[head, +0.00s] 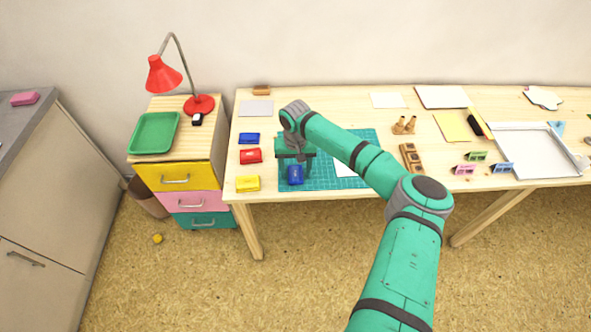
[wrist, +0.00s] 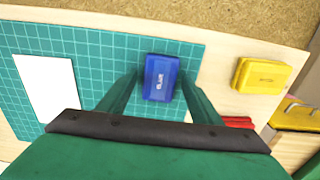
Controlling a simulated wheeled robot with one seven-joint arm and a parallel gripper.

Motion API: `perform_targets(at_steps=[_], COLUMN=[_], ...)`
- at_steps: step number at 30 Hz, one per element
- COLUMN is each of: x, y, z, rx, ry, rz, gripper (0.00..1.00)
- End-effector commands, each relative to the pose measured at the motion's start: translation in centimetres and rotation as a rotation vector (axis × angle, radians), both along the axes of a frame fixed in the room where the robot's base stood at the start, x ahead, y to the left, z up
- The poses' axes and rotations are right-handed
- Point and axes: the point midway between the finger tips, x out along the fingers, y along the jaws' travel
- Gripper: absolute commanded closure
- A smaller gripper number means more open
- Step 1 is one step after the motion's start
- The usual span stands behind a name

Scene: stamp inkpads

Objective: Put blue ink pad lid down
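In the head view the blue lid (head: 295,175) is just in front of and below my gripper (head: 295,156). In the wrist view my gripper (wrist: 160,75) has its fingers spread, one on each side of the lid, with narrow gaps. I cannot tell whether the lid rests fully flat. The flat blue ink pad (head: 249,138) is to the left, off the mat, behind the red pad.
A red ink pad (head: 251,156) and a yellow ink pad (head: 248,183) are left of the mat (head: 326,178). A white sheet (wrist: 47,88) lies on the mat. Wooden stamps (head: 404,125), stamp holder (head: 411,157) and metal tray (head: 535,150) stand right.

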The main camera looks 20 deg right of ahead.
Motion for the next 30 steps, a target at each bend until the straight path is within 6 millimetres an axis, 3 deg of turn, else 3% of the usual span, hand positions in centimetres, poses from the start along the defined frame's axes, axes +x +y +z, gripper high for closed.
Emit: perform_targets(at_steps=[8,22,30], x=[0.1,0.1,0.0], y=[0.0,0.0,0.0], z=[0.8,9.3,12.1], rx=[-0.001,-0.001,0.0], ry=[-0.002,-0.003,-0.001], rz=[0.0,0.002,0.0], gripper=[0.41,0.41,0.41])
